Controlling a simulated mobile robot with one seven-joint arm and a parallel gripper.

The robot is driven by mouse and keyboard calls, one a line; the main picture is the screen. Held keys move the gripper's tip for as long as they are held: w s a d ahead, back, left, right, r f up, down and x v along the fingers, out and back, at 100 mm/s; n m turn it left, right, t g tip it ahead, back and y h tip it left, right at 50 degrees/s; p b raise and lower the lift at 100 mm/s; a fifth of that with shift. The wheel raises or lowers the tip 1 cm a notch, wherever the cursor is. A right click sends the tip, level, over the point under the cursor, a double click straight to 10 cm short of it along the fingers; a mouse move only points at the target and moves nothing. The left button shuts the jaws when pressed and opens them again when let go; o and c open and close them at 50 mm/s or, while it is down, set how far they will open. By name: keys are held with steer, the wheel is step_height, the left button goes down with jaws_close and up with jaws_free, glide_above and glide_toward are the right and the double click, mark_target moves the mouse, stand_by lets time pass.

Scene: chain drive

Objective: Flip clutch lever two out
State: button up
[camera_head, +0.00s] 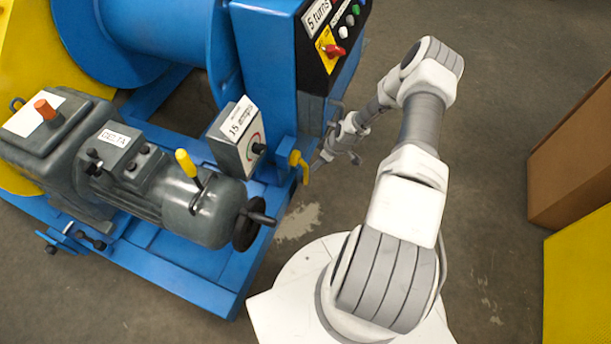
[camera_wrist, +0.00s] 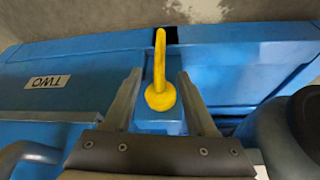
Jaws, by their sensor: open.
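The yellow clutch lever (camera_wrist: 159,68) has a round knob end and a bent rod. In the wrist view it stands on a blue block beside a white label reading TWO (camera_wrist: 47,82), seen upside down. My gripper (camera_wrist: 160,76) is open, with one finger on each side of the lever. A gap shows on both sides, so the fingers are not closed on it. In the head view the yellow lever (camera_head: 299,163) sits at the side of the blue housing, just left of my gripper (camera_head: 314,172), whose fingertips are small and partly hidden there.
A grey box with a dial (camera_head: 236,138) stands left of the lever. The grey motor (camera_head: 160,190) carries another yellow-handled lever (camera_head: 187,163) and a dark handwheel (camera_head: 250,223). A control panel (camera_head: 328,42) is above. Bare floor lies right of my arm, then a brown box (camera_head: 575,155).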

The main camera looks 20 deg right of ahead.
mark_target(306, 174)
steer(key=b+x, duration=0.5)
steer(key=x, duration=0.9)
steer(key=shift+f, duration=0.25)
jaws_close()
stand_by(0.7)
